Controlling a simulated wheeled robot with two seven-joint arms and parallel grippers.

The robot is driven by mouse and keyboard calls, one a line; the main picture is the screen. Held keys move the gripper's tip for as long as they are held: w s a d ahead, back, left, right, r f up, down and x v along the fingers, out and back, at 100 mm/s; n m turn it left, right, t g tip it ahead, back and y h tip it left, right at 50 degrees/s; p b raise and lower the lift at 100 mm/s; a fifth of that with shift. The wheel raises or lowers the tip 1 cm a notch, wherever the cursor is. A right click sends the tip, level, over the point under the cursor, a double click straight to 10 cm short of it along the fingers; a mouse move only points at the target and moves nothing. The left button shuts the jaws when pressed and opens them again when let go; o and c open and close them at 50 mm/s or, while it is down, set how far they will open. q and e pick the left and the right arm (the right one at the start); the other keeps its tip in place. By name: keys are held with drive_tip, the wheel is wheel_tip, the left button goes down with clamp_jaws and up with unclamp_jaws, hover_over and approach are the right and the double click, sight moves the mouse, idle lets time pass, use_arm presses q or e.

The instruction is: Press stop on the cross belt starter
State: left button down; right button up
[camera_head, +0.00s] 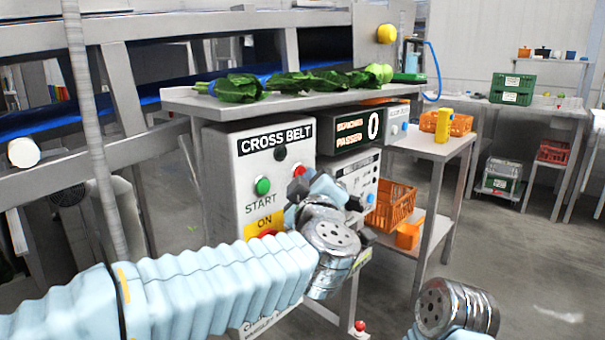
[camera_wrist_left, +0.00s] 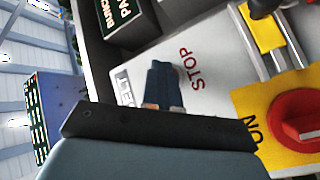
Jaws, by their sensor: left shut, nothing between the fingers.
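The cross belt starter (camera_head: 228,175) is a light grey box below the metal table, labelled CROSS BELT. It has a green START button (camera_head: 262,186), a black knob (camera_head: 280,153) and a red button (camera_head: 298,170), which is partly hidden by my left gripper (camera_head: 297,188). My left gripper is shut and empty at the right part of the box face. In the left wrist view, its fingertips (camera_wrist_left: 162,68) are over the face beside the STOP label (camera_wrist_left: 192,69) and cover most of the button there. I cannot tell whether they touch it.
A red rotary switch (camera_wrist_left: 300,118) on a yellow plate is close to the left fingers. A counter display (camera_head: 357,128) and another panel (camera_head: 357,175) stand right of the starter. Leafy greens (camera_head: 285,82) lie on the table above. Orange crates (camera_head: 392,206) stand on the side shelf.

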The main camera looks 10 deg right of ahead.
use_arm(q)
drive_tip(key=shift+s+d, duration=0.3)
drive_tip(key=shift+s, duration=0.2)
drive_tip(key=shift+s+d, duration=0.1)
drive_tip(key=s+d, duration=0.1)
drive_tip(key=s, duration=0.1)
drive_tip(key=s+d+p, duration=0.1)
drive_tip(key=d, duration=0.1)
drive_tip(key=shift+s, duration=0.4)
idle(0.4)
